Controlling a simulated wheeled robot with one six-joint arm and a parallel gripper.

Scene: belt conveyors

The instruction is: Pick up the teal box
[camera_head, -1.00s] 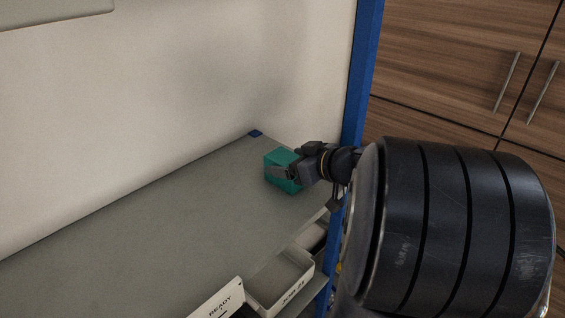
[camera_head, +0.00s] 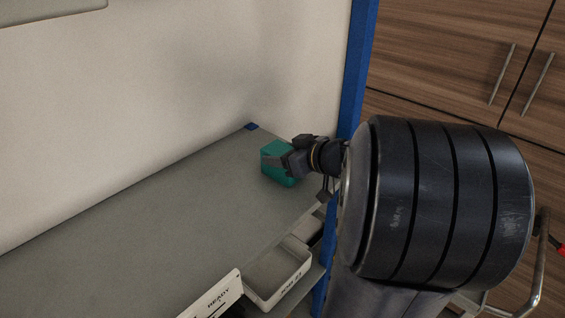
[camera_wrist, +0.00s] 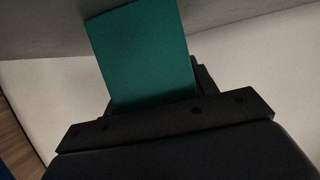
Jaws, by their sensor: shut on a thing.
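The teal box (camera_head: 276,164) is at the far right end of the grey shelf top in the head view. My gripper (camera_head: 281,161) is shut on it, with a dark finger across its near face. In the wrist view the teal box (camera_wrist: 145,50) stands up from between the jaws, and its lower end is hidden by the dark gripper body (camera_wrist: 165,120). I cannot tell whether the box touches the shelf or is just above it.
A blue upright post (camera_head: 350,90) stands close behind my wrist. A pale wall (camera_head: 180,90) runs along the back. A white bin (camera_head: 276,278) and a sign marked READY (camera_head: 215,297) are below the shelf's front edge. The shelf top (camera_head: 150,225) is clear to the left.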

